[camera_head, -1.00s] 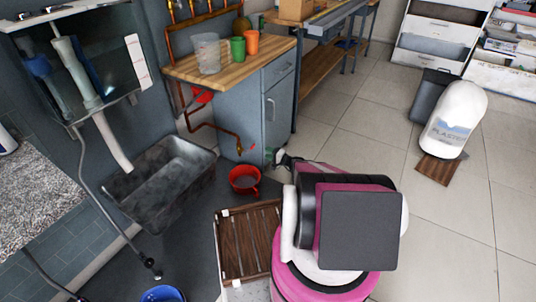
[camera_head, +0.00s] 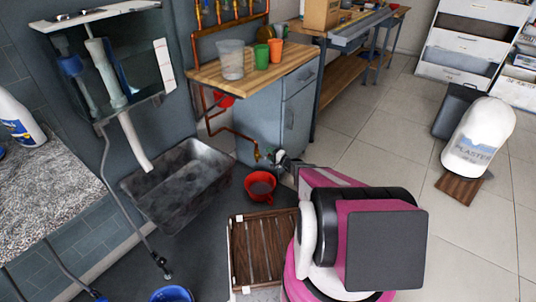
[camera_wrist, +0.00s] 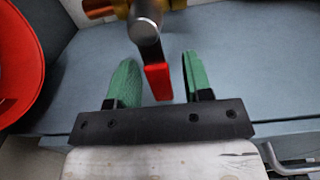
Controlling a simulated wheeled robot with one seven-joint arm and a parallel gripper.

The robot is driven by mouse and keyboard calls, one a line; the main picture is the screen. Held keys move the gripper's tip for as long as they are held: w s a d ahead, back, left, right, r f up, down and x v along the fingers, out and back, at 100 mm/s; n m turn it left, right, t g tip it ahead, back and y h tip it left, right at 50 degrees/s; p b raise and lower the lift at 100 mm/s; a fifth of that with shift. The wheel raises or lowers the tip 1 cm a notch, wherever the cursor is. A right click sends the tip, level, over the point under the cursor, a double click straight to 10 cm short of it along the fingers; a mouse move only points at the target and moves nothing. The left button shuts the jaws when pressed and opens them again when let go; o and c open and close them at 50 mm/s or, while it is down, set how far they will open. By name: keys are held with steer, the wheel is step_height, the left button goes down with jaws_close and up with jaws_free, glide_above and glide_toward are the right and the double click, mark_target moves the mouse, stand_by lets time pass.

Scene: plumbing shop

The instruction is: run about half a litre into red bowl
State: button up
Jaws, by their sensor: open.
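The red bowl (camera_head: 261,187) stands upright on the dark floor below a brass tap (camera_head: 257,154) on a copper pipe. Its inside looks dark red; I cannot tell whether it holds water. In the wrist view part of the bowl (camera_wrist: 20,50) shows at the left edge. My gripper (camera_wrist: 165,75) is open, with its two green fingers on either side of the tap's red lever (camera_wrist: 158,82). A gap shows on both sides of the lever. In the head view my gripper (camera_head: 276,157) is beside the tap and hides the lever.
A grey trough (camera_head: 180,185) is to the left, a blue bowl (camera_head: 172,294) at the bottom edge. The cabinet (camera_head: 258,120) stands behind the tap.

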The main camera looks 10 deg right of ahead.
steer(key=shift+w+a, duration=0.45)
steer(key=shift+a, duration=0.05)
jaws_close()
steer(key=shift+s+a+f+m, duration=0.1)
steer(key=shift+f+m, duration=0.3)
steer(key=shift+m, duration=0.5)
steer(key=shift+s+f+m, duration=0.1)
steer(key=shift+f+m, duration=0.3)
steer(key=shift+m, duration=0.5)
steer(key=shift+a+f+m, duration=0.1)
steer(key=shift+f+m, duration=0.3)
steer(key=shift+m, duration=0.5)
jaws_free()
steer(key=shift+s+d, duration=0.1)
steer(key=shift+d, duration=0.05)
